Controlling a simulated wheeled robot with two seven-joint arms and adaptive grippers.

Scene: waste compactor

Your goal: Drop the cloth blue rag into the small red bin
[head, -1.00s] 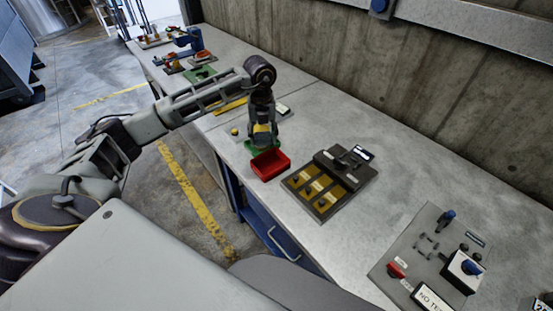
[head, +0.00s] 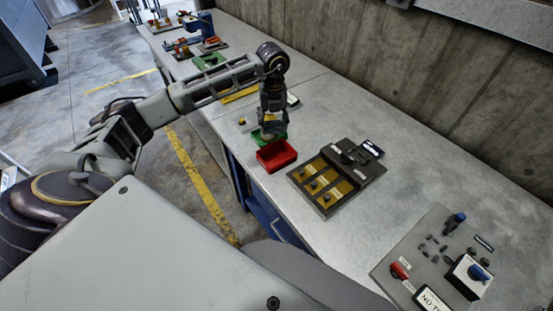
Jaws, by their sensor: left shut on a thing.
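The small red bin (head: 277,156) is an open tray near the front edge of the grey workbench. My left gripper (head: 272,132) points down just behind the bin, close above its far side. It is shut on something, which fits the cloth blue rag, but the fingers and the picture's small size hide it. I cannot make out the rag anywhere else. Whether the gripper touches the bin, I cannot tell. My right gripper is not in view.
A green tray (head: 257,136) lies just behind the red bin. A dark panel with yellow slots (head: 322,184) stands to the right. A grey control panel (head: 432,262) with knobs is at the front right. A concrete wall (head: 420,85) bounds the bench's back.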

